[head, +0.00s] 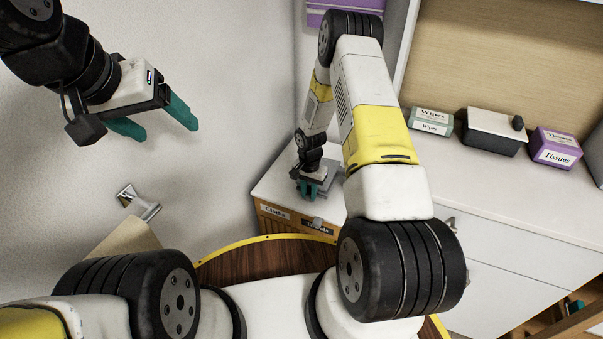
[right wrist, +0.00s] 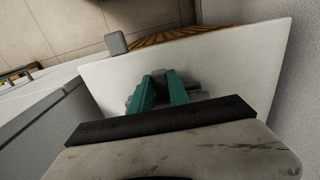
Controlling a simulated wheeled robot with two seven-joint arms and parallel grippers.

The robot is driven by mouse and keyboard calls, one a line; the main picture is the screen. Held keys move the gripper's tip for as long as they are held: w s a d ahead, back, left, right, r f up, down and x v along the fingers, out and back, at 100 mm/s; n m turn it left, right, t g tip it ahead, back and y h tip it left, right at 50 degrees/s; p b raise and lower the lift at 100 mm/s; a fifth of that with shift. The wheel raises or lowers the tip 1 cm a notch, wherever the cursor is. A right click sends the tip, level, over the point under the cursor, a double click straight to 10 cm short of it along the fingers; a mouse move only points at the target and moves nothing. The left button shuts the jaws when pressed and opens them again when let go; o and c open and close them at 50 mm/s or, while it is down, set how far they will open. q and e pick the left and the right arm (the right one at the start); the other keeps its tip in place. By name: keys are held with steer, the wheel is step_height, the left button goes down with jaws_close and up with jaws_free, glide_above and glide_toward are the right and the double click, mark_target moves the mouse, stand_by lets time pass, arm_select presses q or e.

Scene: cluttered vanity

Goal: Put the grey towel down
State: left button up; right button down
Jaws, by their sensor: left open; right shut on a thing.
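The grey towel (right wrist: 194,94) is a small grey piece, mostly hidden by the fingers of my right gripper (right wrist: 164,89) in the right wrist view. That gripper, with teal fingers, is shut on it. In the head view my right gripper (head: 308,190) is low over the left end of the white counter top (head: 275,183). I cannot tell whether the towel touches the top. My left gripper (head: 158,119) is open and empty, high in front of the bare wall at the left.
Drawers labelled Cloths (head: 274,212) and Towels (head: 318,227) are under the counter's end. A wipes box (head: 430,122), a grey lidded box (head: 494,130) and a purple tissue box (head: 555,149) stand along the back. The counter between them and my right arm is clear.

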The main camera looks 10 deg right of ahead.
step_height(320, 180, down, 2)
steer(key=shift+f, duration=0.1)
steer(key=c, duration=1.3)
jaws_free()
steer(key=shift+o, duration=0.2)
